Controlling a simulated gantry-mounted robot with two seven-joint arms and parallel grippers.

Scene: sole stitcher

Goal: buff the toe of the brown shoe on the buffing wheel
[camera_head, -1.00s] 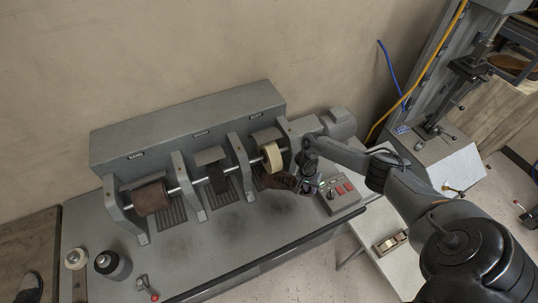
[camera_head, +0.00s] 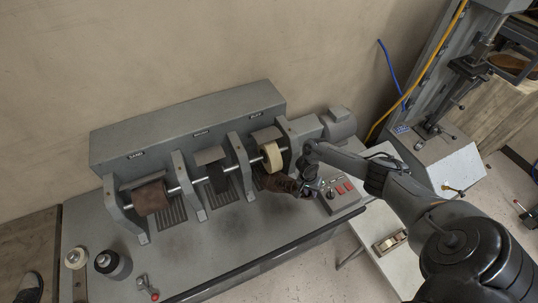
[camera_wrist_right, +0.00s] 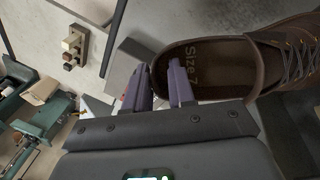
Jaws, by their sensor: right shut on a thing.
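The brown shoe (camera_head: 281,184) is at the right end of the machine, with its toe end just below and close to the cream buffing wheel (camera_head: 273,157). I cannot tell whether toe and wheel touch. My right gripper (camera_head: 304,188) is at the shoe's heel end, to the right of the wheel. In the right wrist view my right gripper (camera_wrist_right: 160,82) is shut on the heel rim of the shoe (camera_wrist_right: 268,72), with "Size 7" showing on its insole. The toe is out of that view. My left gripper is not in view.
A brown sanding roller (camera_head: 151,197) and a dark brush wheel (camera_head: 217,178) share the shaft, between grey upright brackets. A control box (camera_head: 342,196) with red buttons sits close by my right gripper. The bench front is mostly clear.

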